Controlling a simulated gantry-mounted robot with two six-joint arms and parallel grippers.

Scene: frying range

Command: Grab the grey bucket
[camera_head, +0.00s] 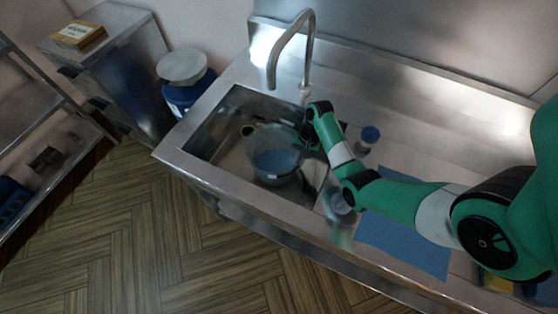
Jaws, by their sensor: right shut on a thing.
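A grey, see-through bucket (262,139) with a bluish bottom is in the steel sink (226,118), under the tap side. My right gripper (307,140), at the end of the green and white arm from the right, is at the bucket's right rim and is shut on it. The fingertips are small and partly hidden by the wrist. Whether the bucket touches the sink floor cannot be told. My left gripper is not in view.
A curved tap (291,47) rises behind the sink. A blue bin with a grey lid (184,68) stands left of the sink.

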